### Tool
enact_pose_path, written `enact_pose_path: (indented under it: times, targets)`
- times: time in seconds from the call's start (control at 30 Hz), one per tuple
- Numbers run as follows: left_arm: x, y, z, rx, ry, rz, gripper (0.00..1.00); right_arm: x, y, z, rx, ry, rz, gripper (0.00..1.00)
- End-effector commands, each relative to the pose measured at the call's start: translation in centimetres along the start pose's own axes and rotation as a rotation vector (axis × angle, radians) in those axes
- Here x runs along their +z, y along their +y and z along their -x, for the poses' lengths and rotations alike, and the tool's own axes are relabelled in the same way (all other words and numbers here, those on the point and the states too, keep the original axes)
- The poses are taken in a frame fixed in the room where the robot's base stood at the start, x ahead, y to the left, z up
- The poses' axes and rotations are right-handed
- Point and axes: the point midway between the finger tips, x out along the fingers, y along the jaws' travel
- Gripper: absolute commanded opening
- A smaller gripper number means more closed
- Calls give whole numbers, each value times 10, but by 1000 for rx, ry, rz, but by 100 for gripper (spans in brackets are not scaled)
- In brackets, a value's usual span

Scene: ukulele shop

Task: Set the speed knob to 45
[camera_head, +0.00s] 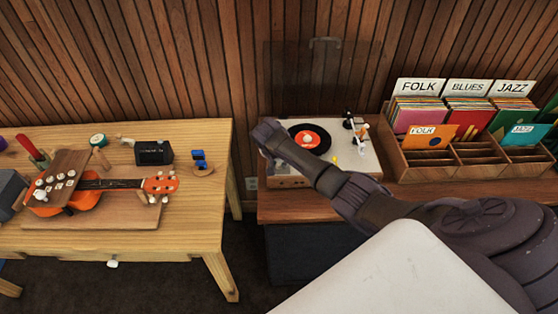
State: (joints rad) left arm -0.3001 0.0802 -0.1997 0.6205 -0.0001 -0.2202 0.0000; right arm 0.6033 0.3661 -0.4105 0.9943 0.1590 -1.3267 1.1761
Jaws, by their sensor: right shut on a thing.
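The record player (362,158) stands on the wooden cabinet, its clear lid (300,75) raised. A black record with a red label (309,138) lies on its platter. My right arm reaches in from the right across the player's front. My right gripper (270,163) is low at the player's front left corner, shut on what appears to be the speed knob. The fingertips and the knob are mostly hidden by my wrist, so the knob's setting cannot be read. My left gripper is not in view.
A wooden record rack (430,172) with FOLK, BLUES and JAZZ dividers stands right of the player. At left, a workbench (190,232) holds an orange ukulele (85,200), a black box (154,152) and tools. A gap separates bench and cabinet.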

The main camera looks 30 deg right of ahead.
Motion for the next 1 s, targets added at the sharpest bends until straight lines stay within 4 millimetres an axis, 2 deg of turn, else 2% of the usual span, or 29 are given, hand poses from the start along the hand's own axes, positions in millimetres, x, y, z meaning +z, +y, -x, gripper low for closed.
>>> enact_pose_path:
  times: [0.37, 0.4, 0.5, 0.83, 1.0]
  targets:
    - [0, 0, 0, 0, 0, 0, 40, -1, 0, 0, 0, 1, -5, 0]
    - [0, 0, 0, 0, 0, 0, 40, -1, 0, 0, 0, 1, -5, 35]
    - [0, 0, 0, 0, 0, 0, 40, -1, 0, 0, 0, 1, -4, 52]
    - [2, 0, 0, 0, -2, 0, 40, 0, 0, 1, -1, 0, -3, 54]
    - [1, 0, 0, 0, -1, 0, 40, -1, -1, 18, -3, 1, -2, 54]
